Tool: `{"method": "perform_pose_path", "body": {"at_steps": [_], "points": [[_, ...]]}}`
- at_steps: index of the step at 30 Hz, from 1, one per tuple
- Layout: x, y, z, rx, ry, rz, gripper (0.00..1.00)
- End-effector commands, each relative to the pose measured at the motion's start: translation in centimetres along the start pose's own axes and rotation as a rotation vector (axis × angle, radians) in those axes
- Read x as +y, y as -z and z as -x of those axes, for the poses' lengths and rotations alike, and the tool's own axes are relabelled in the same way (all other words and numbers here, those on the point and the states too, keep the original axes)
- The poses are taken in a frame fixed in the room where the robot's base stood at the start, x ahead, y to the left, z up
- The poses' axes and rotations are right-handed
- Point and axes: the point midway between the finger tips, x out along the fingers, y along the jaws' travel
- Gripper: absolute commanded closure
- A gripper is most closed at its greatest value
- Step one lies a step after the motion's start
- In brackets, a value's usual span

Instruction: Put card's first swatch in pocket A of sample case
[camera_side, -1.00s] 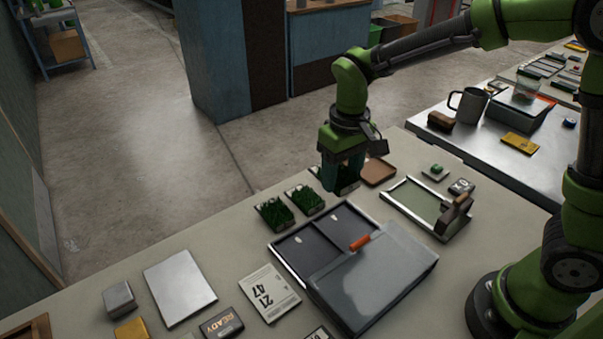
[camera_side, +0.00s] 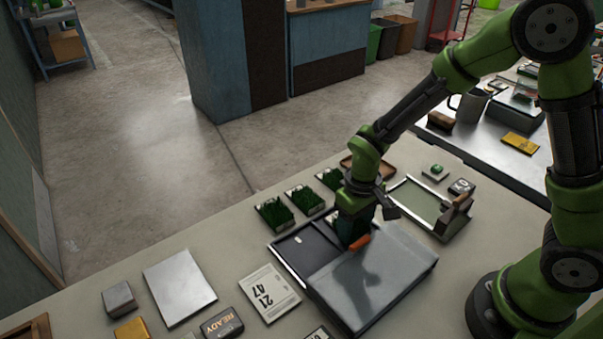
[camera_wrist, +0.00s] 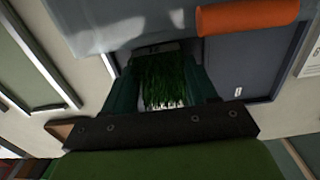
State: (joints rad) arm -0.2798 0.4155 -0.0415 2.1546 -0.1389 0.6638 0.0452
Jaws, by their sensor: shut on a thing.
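My gripper (camera_side: 350,238) is low over the back right part of the sample case (camera_side: 281,262), just behind the orange handle. In the wrist view its teal fingers are shut on a green turf swatch (camera_wrist: 163,82). In the side view that swatch is hidden, and I cannot tell whether it touches the pocket floor. The left dark pocket (camera_side: 306,246) looks empty and bears a small white mark. The grey lid (camera_side: 375,275) with the orange handle (camera_side: 360,242) covers the front of the case. A white card (camera_side: 269,294) reading "21" and "47" lies to the left.
Several turf swatches, including one at the left end (camera_side: 274,213), stand in a row behind the case. A framed tray with a handled block (camera_side: 457,207) is at the right. A silver plate (camera_side: 179,287) and a "READY" block (camera_side: 222,324) lie to the left.

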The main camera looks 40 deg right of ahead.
Motion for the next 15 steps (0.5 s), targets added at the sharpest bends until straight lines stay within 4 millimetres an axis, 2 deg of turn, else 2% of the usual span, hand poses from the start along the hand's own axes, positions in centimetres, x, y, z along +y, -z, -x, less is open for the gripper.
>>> {"method": "perform_pose_path", "body": {"at_steps": [11, 12, 13, 15], "points": [[0.00, 0.03, -0.42, 0.001, 0.000, 0.001, 0.71], [-0.01, 0.04, -0.40, 0.001, 0.000, 0.001, 0.38], [-0.01, 0.05, -0.39, 0.002, 0.000, 0.001, 0.33], [-0.01, 0.05, -0.38, 0.002, 0.000, 0.001, 0.32]]}}
